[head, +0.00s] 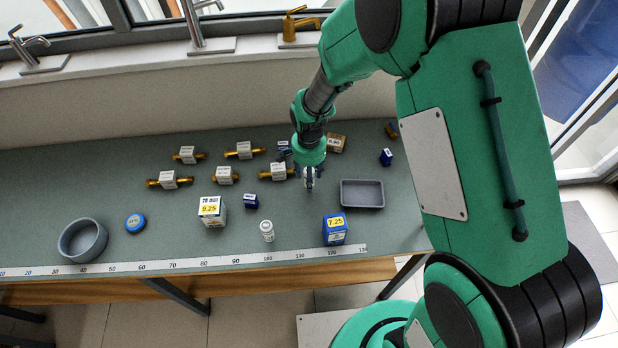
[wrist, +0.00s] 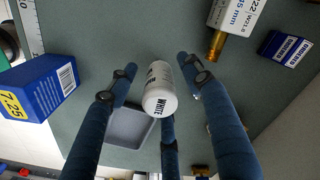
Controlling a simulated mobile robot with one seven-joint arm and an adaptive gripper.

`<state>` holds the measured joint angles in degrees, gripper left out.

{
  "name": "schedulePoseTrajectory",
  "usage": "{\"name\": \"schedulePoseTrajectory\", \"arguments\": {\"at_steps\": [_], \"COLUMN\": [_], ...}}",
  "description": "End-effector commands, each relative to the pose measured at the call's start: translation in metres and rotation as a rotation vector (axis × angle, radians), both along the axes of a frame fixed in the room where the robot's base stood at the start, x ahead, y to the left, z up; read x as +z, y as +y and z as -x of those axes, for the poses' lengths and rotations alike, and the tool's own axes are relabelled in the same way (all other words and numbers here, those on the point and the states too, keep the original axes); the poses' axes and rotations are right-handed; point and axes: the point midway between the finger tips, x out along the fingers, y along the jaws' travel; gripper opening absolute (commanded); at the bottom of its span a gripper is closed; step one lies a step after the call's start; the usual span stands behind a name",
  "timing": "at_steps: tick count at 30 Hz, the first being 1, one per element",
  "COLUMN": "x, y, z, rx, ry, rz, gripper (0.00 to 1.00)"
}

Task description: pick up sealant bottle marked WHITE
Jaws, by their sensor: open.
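The sealant bottle marked WHITE (wrist: 160,92) is a small white bottle near the middle of the wrist view, its lettered end towards the camera. In the head view a small white bottle (head: 267,231) stands upright near the front of the bench, and its lettering is too small to read. In the wrist view the bottle appears between my spread blue fingers, with no clear contact.
A blue 7.25 box (head: 335,230) and a grey tray (head: 362,194) are to the bottle's right. A small blue box (head: 250,201) and a white 9.25 box (head: 211,211) are to its left. Several brass fittings (head: 278,172) lie behind. A ruler (head: 190,263) runs along the front edge.

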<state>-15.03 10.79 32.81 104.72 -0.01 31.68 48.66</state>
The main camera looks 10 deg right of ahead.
Motion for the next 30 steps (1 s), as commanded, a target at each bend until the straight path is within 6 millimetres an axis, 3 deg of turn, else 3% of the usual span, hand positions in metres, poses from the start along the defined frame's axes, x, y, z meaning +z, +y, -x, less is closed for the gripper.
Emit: {"name": "schedulePoseTrajectory", "arguments": {"at_steps": [5, 12, 23, 30], "x": [0.0, 0.0, 0.003, 0.024], "y": [0.0, 0.0, 0.0, 0.0], "z": [0.0, 0.0, 0.0, 0.0], "rx": [0.0, 0.0, 0.0, 0.0], "ry": [0.0, 0.0, -0.001, -0.002], "rz": [0.0, 0.0, 0.0, -0.001], "gripper": [0.48, 0.0, 0.0, 0.0]}}
